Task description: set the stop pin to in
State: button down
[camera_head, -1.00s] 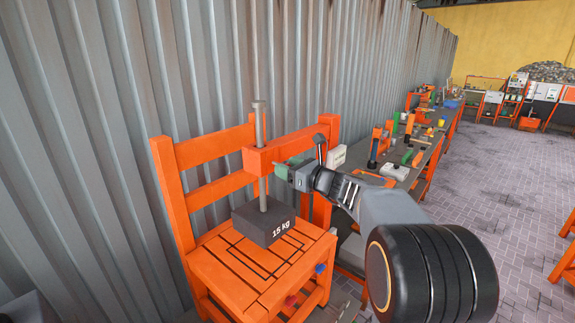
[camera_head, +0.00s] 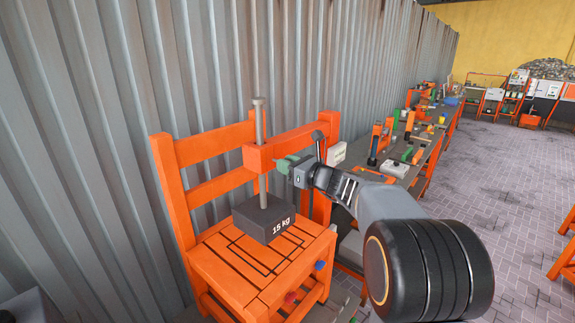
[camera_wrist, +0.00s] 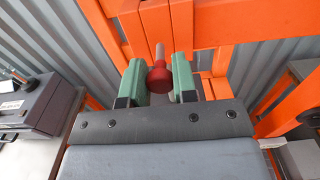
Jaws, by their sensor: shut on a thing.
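The stop pin shows in the wrist view as a red knob (camera_wrist: 159,81) with a length of bare metal shaft beyond it. My gripper (camera_wrist: 159,78) has its green fingers either side of the knob and is shut on it. In the head view, my gripper (camera_head: 282,166) is at the side of the orange crossbar (camera_head: 295,146); the pin is hidden there. A black 15 kg weight (camera_head: 262,215) hangs around or below the vertical metal rod (camera_head: 260,140), just above the slatted orange stand (camera_head: 230,262).
A corrugated metal wall (camera_head: 90,100) stands close behind the stand. A long bench (camera_head: 425,160) with tools runs away at the right. A red knob (camera_head: 290,297) and a blue knob (camera_head: 320,266) are on the stand's front. The paved floor (camera_head: 500,190) at the right is open.

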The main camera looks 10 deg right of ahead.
jog(key=x, duration=0.3)
jog(key=shift+w+a, duration=0.1)
jog(key=shift+w, duration=0.05)
jog(key=shift+r, duration=0.15)
jog(key=c, duration=0.9)
grip_release()
jog(key=b+v, duration=0.4)
jog(key=v, duration=1)
jog(key=shift+w, duration=0.1)
